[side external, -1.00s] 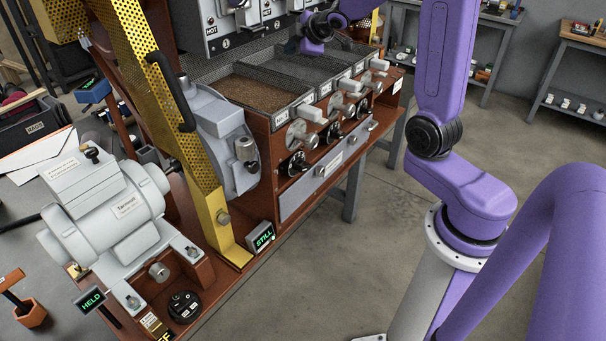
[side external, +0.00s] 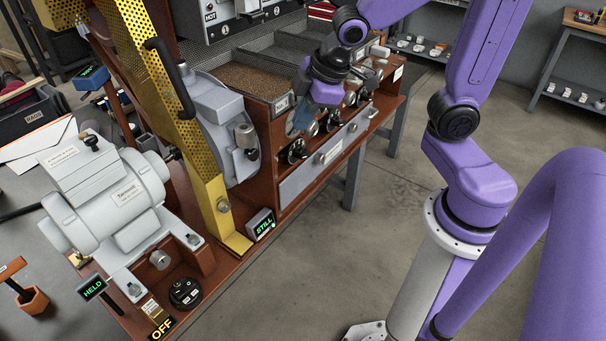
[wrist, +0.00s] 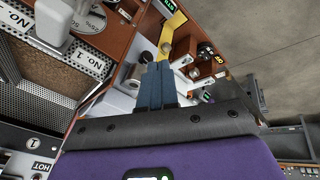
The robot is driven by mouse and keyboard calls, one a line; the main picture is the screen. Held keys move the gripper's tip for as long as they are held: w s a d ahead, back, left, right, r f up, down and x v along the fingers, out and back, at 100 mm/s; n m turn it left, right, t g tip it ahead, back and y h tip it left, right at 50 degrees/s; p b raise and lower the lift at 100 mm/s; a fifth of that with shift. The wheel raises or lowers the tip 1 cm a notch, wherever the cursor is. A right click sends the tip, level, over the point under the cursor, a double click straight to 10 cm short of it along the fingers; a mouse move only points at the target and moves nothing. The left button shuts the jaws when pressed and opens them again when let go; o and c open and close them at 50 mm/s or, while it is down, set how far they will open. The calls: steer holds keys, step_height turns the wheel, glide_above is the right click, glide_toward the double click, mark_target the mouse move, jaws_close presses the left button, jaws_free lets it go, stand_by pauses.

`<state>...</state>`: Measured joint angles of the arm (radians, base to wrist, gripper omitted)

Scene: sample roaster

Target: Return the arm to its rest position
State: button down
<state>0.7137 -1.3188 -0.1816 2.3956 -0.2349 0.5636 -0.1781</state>
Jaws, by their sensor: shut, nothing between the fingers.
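My gripper (side external: 302,112) hangs in front of the bin cabinet, its blue-grey fingers pointing down beside the front knobs. The fingers are together and hold nothing. My purple arm reaches in from the right and bends down to the gripper. I cannot tell whether the fingers touch any knob.
The cabinet (side external: 330,160) has several bins, one with brown beans (side external: 250,78). The yellow guard (side external: 208,185), grey drum housing (side external: 222,115) and motor (side external: 115,195) stand left. Signs read STILL (side external: 262,224), HELD (side external: 92,287) and OFF (side external: 163,327). Open floor lies right of the cabinet.

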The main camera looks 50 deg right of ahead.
steer(key=s+f+n+g, duration=0.1)
steer(key=s+g, duration=0.3)
steer(key=s, duration=1.4)
steer(key=shift+a+f+n+h, duration=0.2)
steer(key=shift+f+n+h, duration=0.1)
steer(key=shift+h, duration=0.1)
